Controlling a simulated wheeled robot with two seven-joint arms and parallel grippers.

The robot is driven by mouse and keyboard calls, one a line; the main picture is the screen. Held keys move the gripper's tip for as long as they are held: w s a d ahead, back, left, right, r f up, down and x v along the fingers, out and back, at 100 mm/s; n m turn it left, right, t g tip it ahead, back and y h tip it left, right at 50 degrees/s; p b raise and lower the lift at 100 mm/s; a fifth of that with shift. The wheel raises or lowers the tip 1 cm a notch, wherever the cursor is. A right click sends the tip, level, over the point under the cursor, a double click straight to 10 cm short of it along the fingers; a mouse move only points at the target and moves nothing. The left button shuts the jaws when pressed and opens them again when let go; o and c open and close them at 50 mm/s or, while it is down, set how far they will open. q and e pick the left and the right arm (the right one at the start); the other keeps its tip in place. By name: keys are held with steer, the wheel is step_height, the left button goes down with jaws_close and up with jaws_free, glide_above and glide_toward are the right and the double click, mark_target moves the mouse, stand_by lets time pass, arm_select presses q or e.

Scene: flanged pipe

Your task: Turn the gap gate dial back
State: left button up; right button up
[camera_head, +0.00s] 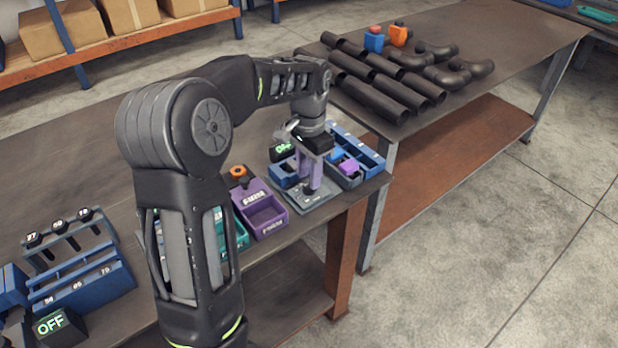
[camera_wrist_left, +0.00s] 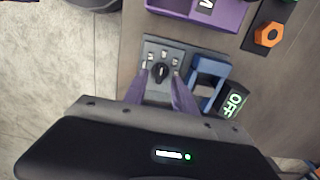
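The gap gate dial (camera_wrist_left: 161,72) is a small black knob on a grey plate with small labelled squares around it, seen in the left wrist view. The plate (camera_head: 300,203) lies at the right front of the near table in the head view, where the gripper hides the knob. My left gripper (camera_head: 311,187) points down over the plate. Its purple fingers stand apart, one on each side of the knob in the wrist view (camera_wrist_left: 162,84). I cannot tell whether they touch it. My right gripper is in neither view.
A purple bin (camera_head: 264,214) stands left of the plate. Blue trays (camera_head: 372,160) and a display reading OFF (camera_head: 282,150) stand behind it. A blue frame (camera_wrist_left: 207,80) is close beside the fingers. Dark pipes (camera_head: 390,90) lie on the far table.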

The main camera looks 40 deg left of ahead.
arm_select(q)
steer(key=shift+f, duration=1.1)
steer(key=shift+c, duration=0.2)
jaws_close()
